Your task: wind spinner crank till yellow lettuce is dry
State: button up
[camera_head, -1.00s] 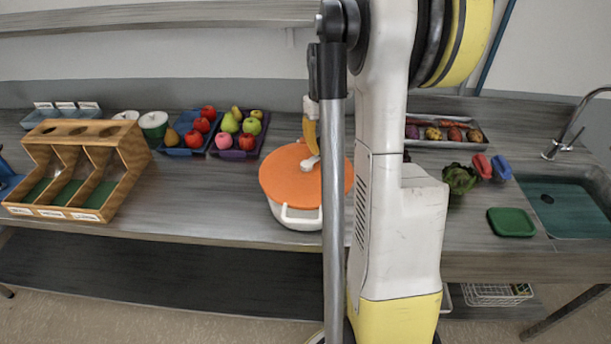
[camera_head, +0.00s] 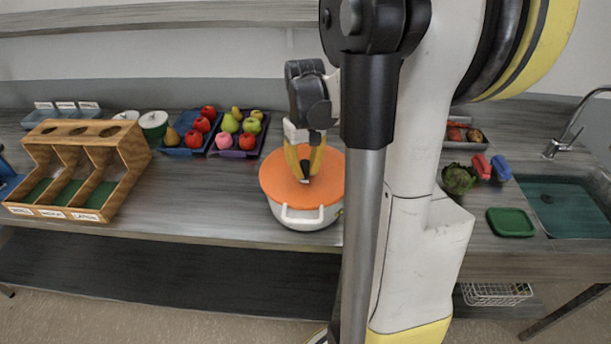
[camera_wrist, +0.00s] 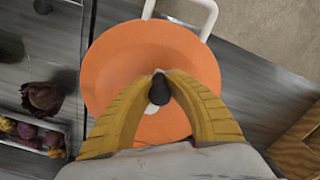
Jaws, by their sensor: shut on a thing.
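The salad spinner is a white pot with a side handle (camera_head: 301,219) and an orange lid (camera_head: 283,184), standing on the counter. In the wrist view the orange lid (camera_wrist: 112,62) fills the middle. My gripper (camera_head: 306,177) has yellow fingers and points down over the lid. In the wrist view its fingertips (camera_wrist: 160,80) are closed on the dark crank knob (camera_wrist: 159,92). A small pale part of the crank shows beside the knob. The lid hides the inside of the spinner, so no yellow lettuce shows.
A wooden divided box (camera_head: 88,165) stands at the left, with trays of fruit (camera_head: 235,150) behind the spinner's left. A green leafy head (camera_head: 459,179), a green pad (camera_head: 511,222) and a sink (camera_head: 572,205) are at the right.

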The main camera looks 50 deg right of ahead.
jog(key=o, duration=1.1)
jog(key=shift+r, duration=0.15)
notch_tip(320, 180, up, 7)
jog(key=p, duration=0.5)
